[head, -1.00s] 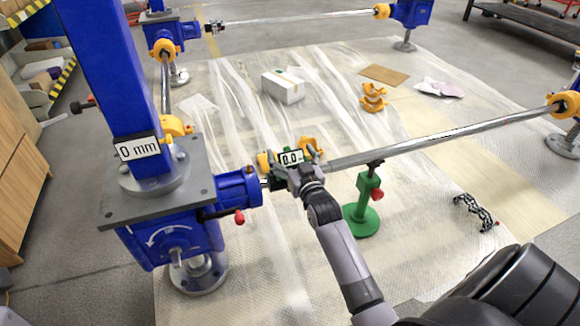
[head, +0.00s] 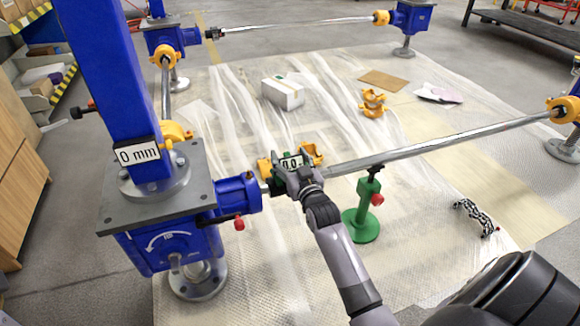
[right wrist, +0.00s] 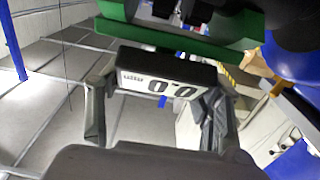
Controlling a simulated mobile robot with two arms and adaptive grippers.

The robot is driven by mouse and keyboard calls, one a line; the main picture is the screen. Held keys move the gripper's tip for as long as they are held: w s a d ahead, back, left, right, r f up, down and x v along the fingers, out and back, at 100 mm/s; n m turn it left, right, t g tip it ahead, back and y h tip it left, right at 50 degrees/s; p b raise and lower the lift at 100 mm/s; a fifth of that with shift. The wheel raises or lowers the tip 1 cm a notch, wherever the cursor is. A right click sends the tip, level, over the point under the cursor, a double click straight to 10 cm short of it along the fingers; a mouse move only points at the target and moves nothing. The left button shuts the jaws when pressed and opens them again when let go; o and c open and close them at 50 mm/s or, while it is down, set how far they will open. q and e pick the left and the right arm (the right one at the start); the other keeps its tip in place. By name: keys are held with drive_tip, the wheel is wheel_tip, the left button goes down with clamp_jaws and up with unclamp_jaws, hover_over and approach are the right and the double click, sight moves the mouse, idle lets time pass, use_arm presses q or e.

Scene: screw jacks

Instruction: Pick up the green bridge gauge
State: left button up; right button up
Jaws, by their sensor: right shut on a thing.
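The green bridge gauge (head: 275,149) has a green body and a small display reading 0.0. It is at the near end of the long steel shaft (head: 430,145), beside the blue gearbox of the near screw jack. My right gripper (head: 291,174) is shut on it from the near side. In the right wrist view, the gauge's display (right wrist: 160,80) lies between my two fingers (right wrist: 158,100), and its green bar (right wrist: 165,40) runs across above. Whether the gauge touches the shaft or the coupling there is hidden. My left gripper is not in view.
The blue screw jack (head: 160,240) with its 0 mm label stands left of the gauge. Orange coupling parts (head: 311,152) are just behind it. A white box (head: 283,93) lies farther back on the plastic sheet.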

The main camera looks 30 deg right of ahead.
drive_tip(key=c, duration=0.4)
drive_tip(key=shift+c, duration=0.4)
drive_tip(key=shift+r, duration=0.15)
